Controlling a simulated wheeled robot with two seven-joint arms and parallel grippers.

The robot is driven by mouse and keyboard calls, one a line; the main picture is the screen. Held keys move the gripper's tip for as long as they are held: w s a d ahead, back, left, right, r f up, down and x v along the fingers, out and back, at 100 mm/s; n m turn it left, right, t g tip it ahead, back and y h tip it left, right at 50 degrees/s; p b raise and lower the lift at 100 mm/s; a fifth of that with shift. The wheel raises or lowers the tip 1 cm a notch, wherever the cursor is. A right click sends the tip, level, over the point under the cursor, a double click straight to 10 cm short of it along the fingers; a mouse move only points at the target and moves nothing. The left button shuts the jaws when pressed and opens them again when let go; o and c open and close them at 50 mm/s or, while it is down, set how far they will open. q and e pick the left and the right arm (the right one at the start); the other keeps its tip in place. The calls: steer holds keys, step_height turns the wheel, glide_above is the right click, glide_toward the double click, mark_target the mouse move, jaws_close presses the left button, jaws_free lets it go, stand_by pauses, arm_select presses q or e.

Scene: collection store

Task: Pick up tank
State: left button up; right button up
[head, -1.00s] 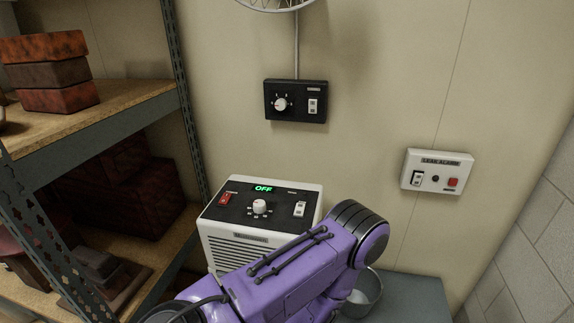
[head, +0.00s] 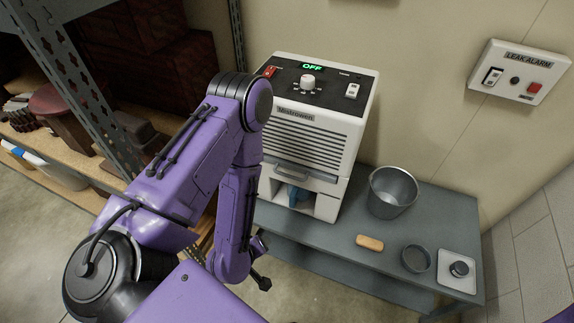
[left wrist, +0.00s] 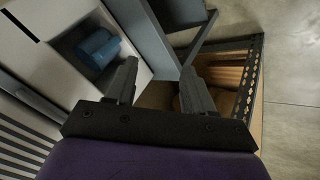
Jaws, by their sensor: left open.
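The white dehumidifier (head: 338,140) stands on the grey bench with its display reading OFF. A blue part, likely the tank (head: 293,196), shows in the open bay low in its front. In the left wrist view a blue rounded body (left wrist: 97,48) sits in the white opening, up and left of the fingers. My left gripper (head: 263,263) is below and left of that bay, in front of the bench. In the left wrist view the left gripper (left wrist: 158,75) has its fingers apart with nothing between them. My right gripper is not in view.
On the bench (head: 340,242) are a metal bucket (head: 391,192), a tan block (head: 369,243), a dark round dish (head: 416,258) and a white pad with a dark knob (head: 459,268). A leak alarm (head: 519,72) is on the wall. Shelving (head: 75,85) stands at left.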

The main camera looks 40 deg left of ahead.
arm_select(q)
steer(key=w+d+f+n+t+b, duration=0.1)
steer(key=w+f+n+t+b, duration=0.5)
steer(key=w+f+n+b, duration=0.65)
steer(key=n+t+y+b, duration=0.2)
steer(key=n+t+b, duration=0.3)
steer(key=n+b, duration=0.85)
glide_toward(291, 204)
steer(key=shift+w+r+m+b, duration=0.15)
steer(key=shift+w+m+b, duration=0.15)
steer(key=shift+w+b, duration=0.1)
steer(key=w, duration=0.1)
steer(key=w+r, duration=0.1)
steer(key=shift+w+a+p, duration=0.3)
steer(key=x, duration=0.5)
steer(key=f+x, duration=0.1)
steer(key=x, duration=0.1)
steer(key=shift+w+a+b, duration=0.1)
steer(key=shift+w+b, duration=0.25)
steer(key=shift+b, duration=0.05)
jaws_close()
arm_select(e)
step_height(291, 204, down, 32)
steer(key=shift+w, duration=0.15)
